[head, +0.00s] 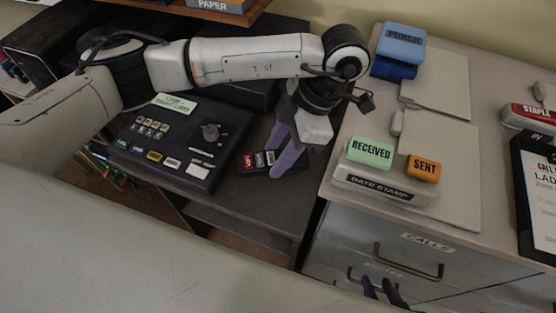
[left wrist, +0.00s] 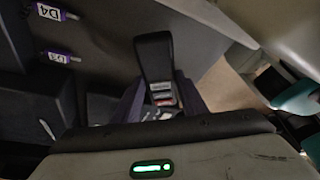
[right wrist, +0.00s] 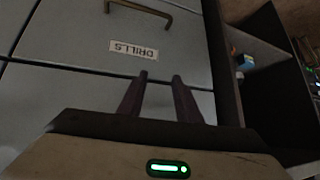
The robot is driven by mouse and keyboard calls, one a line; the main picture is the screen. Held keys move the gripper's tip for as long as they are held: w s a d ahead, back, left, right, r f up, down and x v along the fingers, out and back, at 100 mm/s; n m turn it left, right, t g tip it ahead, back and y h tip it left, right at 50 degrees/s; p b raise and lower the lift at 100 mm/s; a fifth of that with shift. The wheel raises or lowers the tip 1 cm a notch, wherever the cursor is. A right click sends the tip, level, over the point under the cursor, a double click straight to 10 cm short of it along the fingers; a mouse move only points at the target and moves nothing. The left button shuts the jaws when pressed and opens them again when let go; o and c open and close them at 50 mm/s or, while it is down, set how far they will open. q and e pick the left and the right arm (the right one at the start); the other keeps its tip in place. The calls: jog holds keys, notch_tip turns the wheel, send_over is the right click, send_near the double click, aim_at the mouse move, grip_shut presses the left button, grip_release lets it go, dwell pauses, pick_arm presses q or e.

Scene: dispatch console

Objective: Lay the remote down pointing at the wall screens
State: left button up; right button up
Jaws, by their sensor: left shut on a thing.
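The remote (head: 254,164) is a dark bar with a red and white label at one end. It is at the dark desk beside the button console, and I cannot tell whether it touches the desk top. My left gripper (head: 279,160) has purple fingers and is shut on the remote. In the left wrist view the remote (left wrist: 153,60) sticks out between the fingers, its small buttons near them. My right gripper (head: 384,287) is low in front of the drawers, open and empty. The wall screens are not in view.
The button console (head: 170,165) lies left of the remote. The grey cabinet (head: 335,205) on the right carries a date stamp box (head: 375,190), a green RECEIVED block (head: 370,152), an orange SENT block (head: 424,168) and a blue punch (head: 402,42). The right wrist view shows a DRILLS drawer (right wrist: 70,65) close ahead.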

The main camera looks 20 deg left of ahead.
pick_arm(q)
jog(key=shift+f, duration=1.85)
jog(key=shift+f, duration=0.1)
jog(key=o, duration=1.1)
jog(key=v, duration=1.2)
jog(key=shift+d, duration=0.1)
